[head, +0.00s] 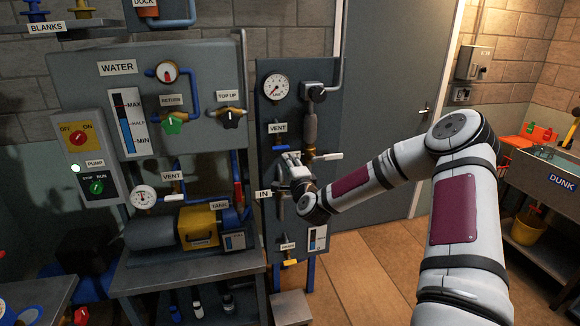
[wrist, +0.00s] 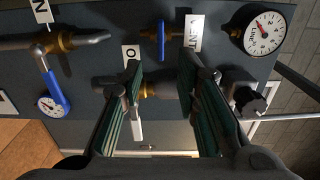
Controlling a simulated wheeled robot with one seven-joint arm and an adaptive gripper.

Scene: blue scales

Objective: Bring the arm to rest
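My arm reaches in from the right in the head view. My gripper (head: 290,162) is in front of the grey valve panel (head: 268,120), close to its middle. In the wrist view my gripper (wrist: 160,78) is open, with its two green-padded fingers well apart. A brass fitting (wrist: 148,89) on a pipe shows between the fingers, behind them. Nothing is seen clamped between the pads. A white handle (wrist: 138,131) shows beside the left finger. I cannot tell whether the finger touches it.
The panel carries a gauge (head: 275,87), a VENT valve (head: 278,135) and a lower valve (head: 289,262). Left stands the water unit (head: 75,85) with a pump (head: 150,235). Right are a door (head: 395,60) and a sink (head: 548,178). The floor (head: 360,280) below my arm is open.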

